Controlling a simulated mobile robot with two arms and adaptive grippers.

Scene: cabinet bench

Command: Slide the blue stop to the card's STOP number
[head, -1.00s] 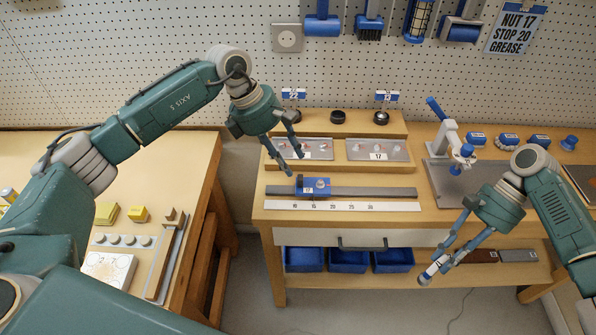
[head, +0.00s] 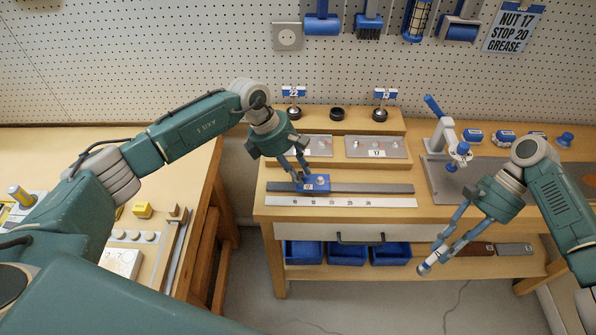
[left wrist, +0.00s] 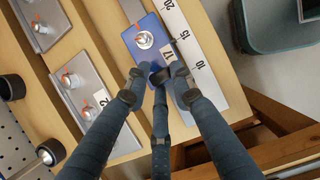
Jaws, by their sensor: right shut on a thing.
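The blue stop (head: 318,183), with a round silver knob on top, sits on the grey rail (head: 372,188) near the 15 mark of the white number scale (head: 385,203). The stop also shows in the left wrist view (left wrist: 132,38). The card (head: 513,30) on the pegboard reads NUT 17, STOP 20, GREASE. My left gripper (head: 301,179) is at the left end of the stop. Its fingers (left wrist: 157,88) are apart near that end; whether they touch it I cannot tell.
A white stand with a blue lever (head: 449,139) is at right. Blue bins (head: 303,252) sit below the drawer. The rail right of the stop is clear.

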